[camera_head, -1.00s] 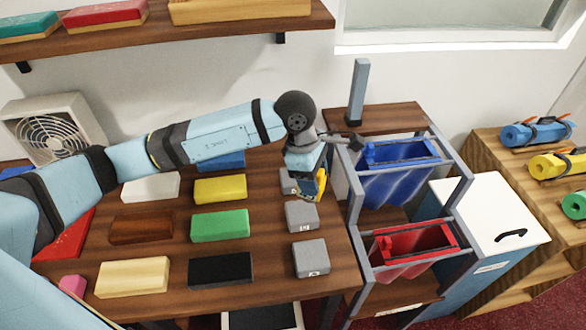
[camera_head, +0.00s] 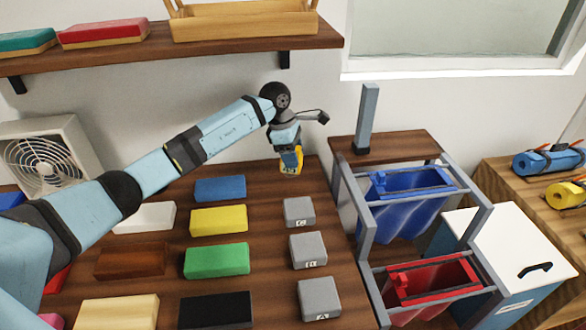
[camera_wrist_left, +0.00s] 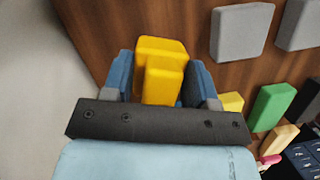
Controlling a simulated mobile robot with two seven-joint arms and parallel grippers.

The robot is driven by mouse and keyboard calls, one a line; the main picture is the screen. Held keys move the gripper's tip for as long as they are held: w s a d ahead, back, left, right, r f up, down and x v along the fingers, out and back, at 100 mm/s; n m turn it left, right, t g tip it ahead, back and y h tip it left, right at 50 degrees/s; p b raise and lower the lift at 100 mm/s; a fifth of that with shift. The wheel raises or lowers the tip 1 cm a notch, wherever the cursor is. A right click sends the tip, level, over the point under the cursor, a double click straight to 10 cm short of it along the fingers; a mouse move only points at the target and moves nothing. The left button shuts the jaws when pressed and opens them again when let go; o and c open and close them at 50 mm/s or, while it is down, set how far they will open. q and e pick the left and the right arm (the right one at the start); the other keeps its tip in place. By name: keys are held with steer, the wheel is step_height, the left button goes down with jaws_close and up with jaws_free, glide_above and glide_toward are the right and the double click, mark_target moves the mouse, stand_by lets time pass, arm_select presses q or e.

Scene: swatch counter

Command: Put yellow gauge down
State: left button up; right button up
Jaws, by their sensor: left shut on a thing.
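My left gripper (camera_head: 289,158) is shut on the yellow gauge (camera_head: 291,163), near the wooden counter's (camera_head: 270,178) back edge, behind the row of grey blocks. In the left wrist view the yellow gauge (camera_wrist_left: 160,70) sits between the two blue fingers of the left gripper (camera_wrist_left: 160,80). Whether the gauge touches the counter is hard to tell. My right gripper is not in view.
Grey lettered blocks (camera_head: 299,211) stand in a column on the counter's right side. Blue (camera_head: 220,188), yellow (camera_head: 218,220) and green (camera_head: 216,260) blocks lie to their left. A rack with blue (camera_head: 408,215) and red (camera_head: 435,290) bags stands at the right.

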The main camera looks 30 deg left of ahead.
arm_select(q)
steer(key=shift+f, duration=2.15)
steer(key=shift+f, duration=0.1)
steer(key=o, duration=0.8)
steer(key=v, duration=1.2)
steer(key=shift+s, duration=0.1)
